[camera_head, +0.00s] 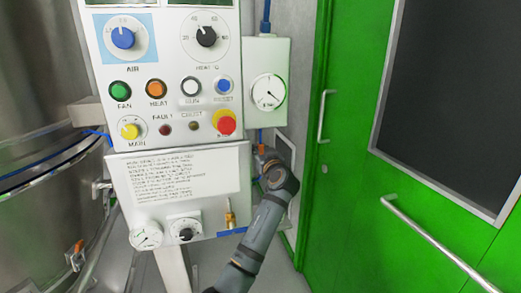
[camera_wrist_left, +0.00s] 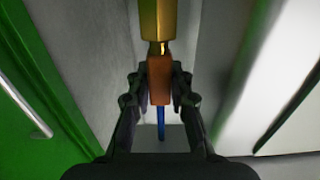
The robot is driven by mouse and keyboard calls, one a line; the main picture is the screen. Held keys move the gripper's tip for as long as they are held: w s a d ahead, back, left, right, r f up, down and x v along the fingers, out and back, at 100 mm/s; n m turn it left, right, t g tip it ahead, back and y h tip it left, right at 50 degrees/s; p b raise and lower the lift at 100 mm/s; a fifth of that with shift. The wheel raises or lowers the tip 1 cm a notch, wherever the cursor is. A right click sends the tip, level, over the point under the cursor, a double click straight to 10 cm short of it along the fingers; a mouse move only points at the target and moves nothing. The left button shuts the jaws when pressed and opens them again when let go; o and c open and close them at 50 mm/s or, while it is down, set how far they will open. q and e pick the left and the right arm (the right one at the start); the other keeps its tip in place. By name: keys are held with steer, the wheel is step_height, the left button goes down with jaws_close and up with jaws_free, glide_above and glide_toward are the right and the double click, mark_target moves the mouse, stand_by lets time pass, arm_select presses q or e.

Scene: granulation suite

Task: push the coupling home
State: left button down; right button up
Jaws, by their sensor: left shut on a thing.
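The orange coupling (camera_wrist_left: 159,80) is between the fingers of my left gripper (camera_wrist_left: 158,92), which is shut on it. A yellow brass fitting (camera_wrist_left: 158,18) is in line with the coupling at the top of the left wrist view. A narrow bright neck shows between fitting and coupling, so their bodies do not meet there. In the head view my left gripper (camera_head: 268,158) is below the gauge box (camera_head: 276,58), and my wrist hides most of the coupling. My right gripper is not in view.
A control panel (camera_head: 180,140) with knobs and buttons stands left of my arm. Its lower box carries small gauges and a brass fitting (camera_head: 230,214). A green door (camera_head: 345,180) with metal handles is on the right. A steel vessel (camera_head: 35,80) stands at left.

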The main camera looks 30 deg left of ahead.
arm_select(q)
steer(key=shift+f, duration=0.75)
steer(key=c, duration=1.5)
jaws_free()
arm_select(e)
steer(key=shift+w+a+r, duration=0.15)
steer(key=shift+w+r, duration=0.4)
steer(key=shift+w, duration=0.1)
arm_select(q)
steer(key=shift+r, duration=0.1)
steer(key=v, duration=0.7)
steer(key=shift+s+d, duration=0.2)
